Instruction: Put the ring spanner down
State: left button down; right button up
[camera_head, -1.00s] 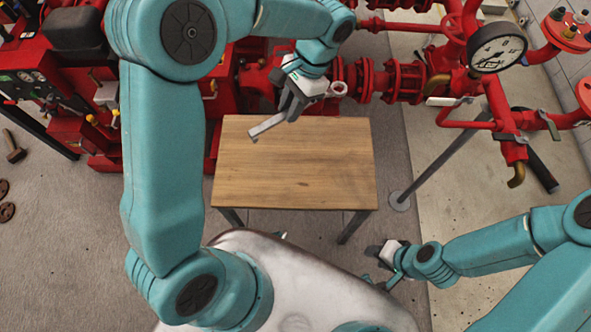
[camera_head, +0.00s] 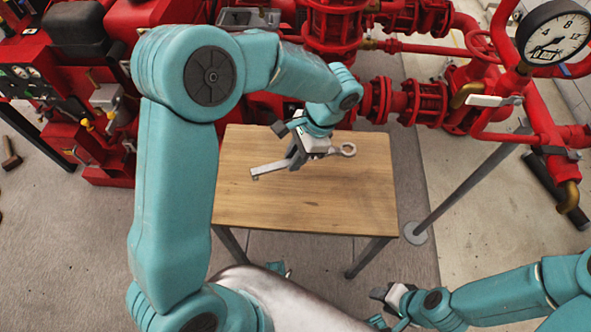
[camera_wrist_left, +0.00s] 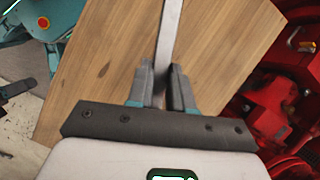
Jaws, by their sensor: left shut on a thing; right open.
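The ring spanner (camera_head: 270,169) is a long grey tool with a ring end at the right, in the head view. My left gripper (camera_head: 296,161) is shut on its shaft, above the wooden table (camera_head: 330,205). In the left wrist view the shaft (camera_wrist_left: 170,40) runs up from between the fingers of my left gripper (camera_wrist_left: 162,85), over the table top (camera_wrist_left: 110,60). I cannot tell whether the spanner touches the wood. My right gripper (camera_head: 378,305) is open and empty at the lower right, away from the table.
Red pump pipework (camera_head: 410,105) with a pressure gauge (camera_head: 553,32) stands behind and right of the table. A red engine unit (camera_head: 105,160) stands at the left. A grey slanted post (camera_head: 465,185) stands right of the table. The table's front part is clear.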

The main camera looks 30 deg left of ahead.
pick_arm(q)
jog(key=shift+f+b, duration=0.5)
jog(key=shift+f, duration=2.05)
jog(key=shift+f, duration=0.2)
jog(key=c, duration=1)
grip_release()
jog(key=shift+r, duration=0.1)
jog(key=shift+w+d+r, duration=0.1)
jog(key=shift+r, duration=0.3)
jog(key=p+v, duration=0.3)
jog(key=v, duration=0.8)
jog(key=shift+r, duration=0.15)
